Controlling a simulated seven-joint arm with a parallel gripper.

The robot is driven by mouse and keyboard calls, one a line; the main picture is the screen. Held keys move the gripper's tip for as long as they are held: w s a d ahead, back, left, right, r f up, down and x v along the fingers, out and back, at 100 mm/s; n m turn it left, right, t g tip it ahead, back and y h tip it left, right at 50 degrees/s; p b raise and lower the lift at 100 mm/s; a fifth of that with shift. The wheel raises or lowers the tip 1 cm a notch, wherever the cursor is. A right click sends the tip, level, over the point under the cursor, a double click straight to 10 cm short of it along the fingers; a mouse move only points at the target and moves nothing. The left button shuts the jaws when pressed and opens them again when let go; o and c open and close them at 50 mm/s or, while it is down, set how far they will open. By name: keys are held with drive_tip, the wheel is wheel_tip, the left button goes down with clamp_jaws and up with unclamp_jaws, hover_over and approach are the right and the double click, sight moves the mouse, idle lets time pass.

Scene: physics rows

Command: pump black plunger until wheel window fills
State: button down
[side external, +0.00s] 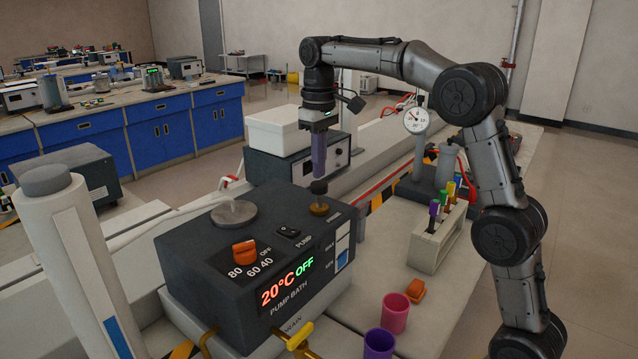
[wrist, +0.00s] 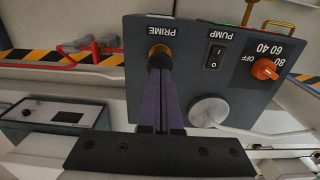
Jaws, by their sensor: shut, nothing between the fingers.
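The black plunger (side external: 319,187) stands upright on a brass collar (side external: 319,208) on top of the dark pump bath (side external: 205,262). In the wrist view the plunger (wrist: 158,61) is beside the PRIME label. My gripper (side external: 318,175) has purple fingers, shut and empty, pointing down right above the plunger. In the wrist view the fingertips (wrist: 160,72) overlap the plunger's top; I cannot tell whether they touch it. A narrow level window (side external: 342,244) on the bath's front face shows pale above and blue below. I cannot make out a wheel in it.
The bath has an orange knob (side external: 244,252), a PUMP switch (side external: 290,233) and a grey round lid (side external: 234,213). A white cylinder (side external: 75,255) stands at left. Pink (side external: 395,312) and purple (side external: 379,344) cups and a tube rack (side external: 437,238) are at right.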

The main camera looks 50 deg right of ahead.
sight(319, 184)
drive_tip(key=shift+f, duration=1.9)
drive_tip(key=shift+r, duration=1.9)
drive_tip(key=shift+w+r, duration=0.1)
drive_tip(key=shift+r, duration=2.4)
